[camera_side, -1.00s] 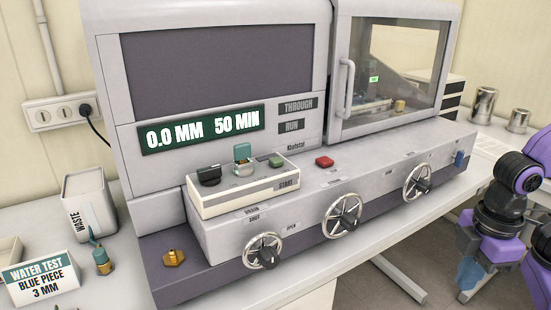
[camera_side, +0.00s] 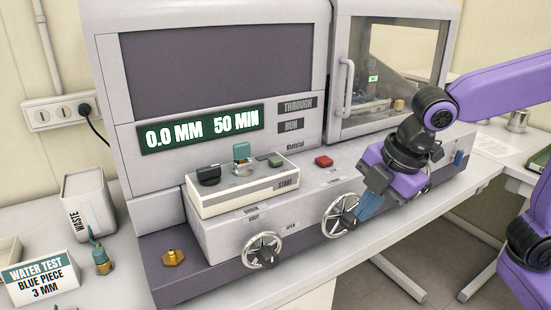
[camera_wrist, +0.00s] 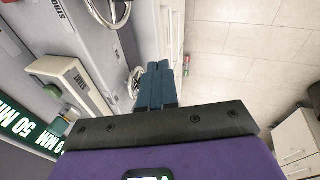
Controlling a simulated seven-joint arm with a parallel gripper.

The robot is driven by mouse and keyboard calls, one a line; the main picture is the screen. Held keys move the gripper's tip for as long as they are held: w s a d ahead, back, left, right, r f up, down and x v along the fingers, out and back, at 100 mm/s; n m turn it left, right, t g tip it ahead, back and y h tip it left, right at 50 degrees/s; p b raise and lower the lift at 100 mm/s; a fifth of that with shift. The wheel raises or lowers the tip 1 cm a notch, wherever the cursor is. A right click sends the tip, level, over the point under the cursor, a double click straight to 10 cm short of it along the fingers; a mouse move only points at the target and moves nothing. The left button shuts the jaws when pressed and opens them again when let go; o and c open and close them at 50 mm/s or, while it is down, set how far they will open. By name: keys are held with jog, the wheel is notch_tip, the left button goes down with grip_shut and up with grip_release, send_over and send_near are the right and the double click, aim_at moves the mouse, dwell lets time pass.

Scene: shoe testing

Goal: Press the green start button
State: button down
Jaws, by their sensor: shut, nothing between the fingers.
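The green start button (camera_side: 275,160) sits on the right end of a cream control box (camera_side: 240,196), above the START label. In the wrist view the green button (camera_wrist: 53,91) is at the left, on the box beside the START label. My gripper (camera_side: 366,212) is to the right of the box, in front of the machine near the middle handwheel. It is apart from the button. Its blue fingers point down in the side view. In the wrist view the fingers (camera_wrist: 166,66) are side by side, shut and empty.
A black knob (camera_side: 208,175) and a teal-topped piece (camera_side: 242,152) share the box. A red button (camera_side: 324,161) lies on the machine ledge between box and gripper. Handwheels (camera_side: 262,250) stick out along the front.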

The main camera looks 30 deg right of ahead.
jog(key=w+a+r+n+t, duration=0.2)
jog(key=w+r+n, duration=0.15)
jog(key=w, duration=0.25)
jog(key=w+a+r+n+t, duration=0.1)
jog(key=w+a+r+n, duration=0.15)
jog(key=w+r, duration=0.3)
notch_tip(320, 180, up, 6)
jog(key=f+n+t, duration=0.1)
jog(key=n+t, duration=0.2)
send_over(279, 160)
jog(key=shift+r, duration=0.25)
jog(key=shift+f, duration=4.45)
jog(key=shift+f, duration=0.1)
jog(key=shift+f, duration=0.3)
jog(key=shift+f, duration=0.55)
jog(key=shift+r, duration=0.95)
